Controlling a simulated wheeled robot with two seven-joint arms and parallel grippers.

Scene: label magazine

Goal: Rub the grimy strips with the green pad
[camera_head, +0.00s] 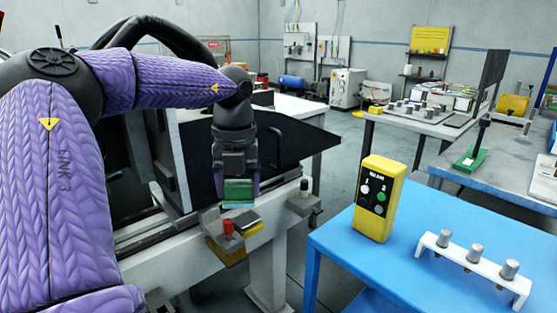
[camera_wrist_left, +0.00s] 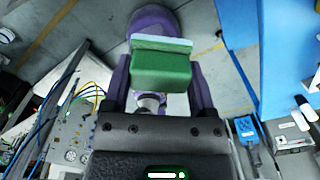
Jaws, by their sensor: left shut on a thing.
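My left gripper (camera_head: 238,186) points down in the middle of the head view and is shut on the green pad (camera_head: 238,193). The pad is a green block with a paler layer on one face. In the left wrist view the pad (camera_wrist_left: 161,72) sits between the two purple fingers. In the head view it hangs above the end of a grey machine rail, close to a red knob (camera_head: 227,229) on a yellow-and-grey block (camera_head: 226,252). I cannot make out the grimy strips for certain; the gripper and pad may cover them. My right gripper is not in view.
A blue table (camera_head: 345,255) at the right holds a yellow control box (camera_head: 380,198) and a white rack (camera_head: 470,262) with several grey knobs. A dark machine panel (camera_head: 295,143) stands behind the gripper. A small dark-capped post (camera_head: 304,190) rises just right of the rail.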

